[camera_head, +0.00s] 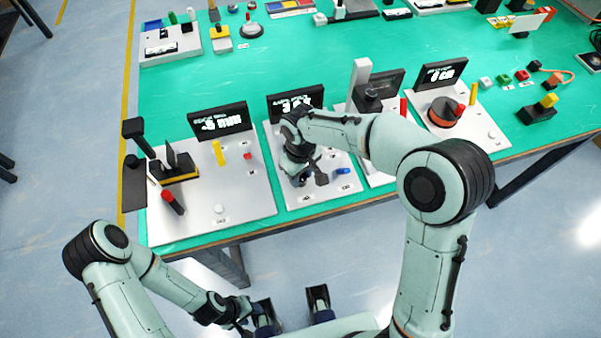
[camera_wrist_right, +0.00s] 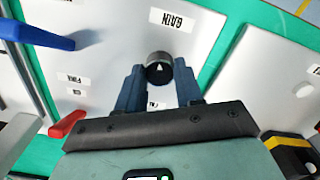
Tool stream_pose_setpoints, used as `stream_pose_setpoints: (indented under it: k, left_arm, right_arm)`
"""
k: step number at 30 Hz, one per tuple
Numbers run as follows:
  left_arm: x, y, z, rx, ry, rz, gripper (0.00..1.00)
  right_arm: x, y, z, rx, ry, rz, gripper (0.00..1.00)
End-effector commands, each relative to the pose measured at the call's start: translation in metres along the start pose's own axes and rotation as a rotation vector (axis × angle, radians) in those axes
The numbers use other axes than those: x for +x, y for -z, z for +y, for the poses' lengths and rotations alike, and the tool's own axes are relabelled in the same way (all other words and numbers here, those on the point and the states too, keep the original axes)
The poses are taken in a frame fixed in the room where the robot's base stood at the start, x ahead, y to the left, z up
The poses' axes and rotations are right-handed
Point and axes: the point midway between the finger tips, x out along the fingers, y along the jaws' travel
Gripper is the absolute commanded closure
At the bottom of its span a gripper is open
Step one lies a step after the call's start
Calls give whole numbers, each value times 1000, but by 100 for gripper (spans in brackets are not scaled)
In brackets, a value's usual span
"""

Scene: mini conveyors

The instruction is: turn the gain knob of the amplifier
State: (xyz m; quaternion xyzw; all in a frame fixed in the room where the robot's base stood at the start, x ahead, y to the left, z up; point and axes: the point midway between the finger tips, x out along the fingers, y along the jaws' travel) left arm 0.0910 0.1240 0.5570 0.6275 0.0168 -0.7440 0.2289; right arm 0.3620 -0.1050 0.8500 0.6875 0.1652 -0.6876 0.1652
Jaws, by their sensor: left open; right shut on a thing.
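The amplifier is a white panel (camera_head: 325,195) with a dark display (camera_head: 295,101) at its back edge, in the middle of the row. Its gain knob (camera_wrist_right: 159,68) is a small dark round knob with a white pointer mark, just below the GAIN label (camera_wrist_right: 172,20) in the right wrist view. My right gripper (camera_wrist_right: 160,76) is shut on the knob, one finger on each side. In the head view my right gripper (camera_head: 300,176) is over the amplifier and hides the knob. My left gripper (camera_head: 291,305) is open and empty, low in front of the table.
A blue lever (camera_head: 343,171) stands close to my right gripper. A wide panel (camera_head: 250,200) with yellow and red parts lies to the left, and panels with a red-orange dial (camera_head: 445,111) to the right. The green table (camera_head: 290,60) is mostly clear behind the displays.

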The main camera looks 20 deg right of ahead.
Motion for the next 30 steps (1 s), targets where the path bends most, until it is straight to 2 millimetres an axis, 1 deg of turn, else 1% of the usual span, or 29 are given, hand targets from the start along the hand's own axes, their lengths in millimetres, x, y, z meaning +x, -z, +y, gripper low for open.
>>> stream_pose_setpoints:
  k: [7, 21, 22, 23, 24, 30]
  left_arm:
    - [1, 0, 0, 0, 0, 0, 50]
    - [1, 0, 0, 0, 0, 0, 50]
    - [1, 0, 0, 0, 0, 0, 50]
    - [1, 0, 0, 0, 0, 0, 50]
    - [1, 0, 0, 0, 0, 0, 50]
    - [1, 0, 0, 0, 0, 0, 50]
  right_arm:
    - [0, 0, 0, 62, 0, 1, 95]
    - [-1, 0, 0, 72, 0, 1, 95]
    - [-1, 0, 0, 72, 0, 1, 55]
    - [-1, 0, 0, 72, 0, 1, 45]
    - [0, 0, 0, 72, 0, 1, 39]
    - [0, 0, 0, 71, 0, 1, 39]
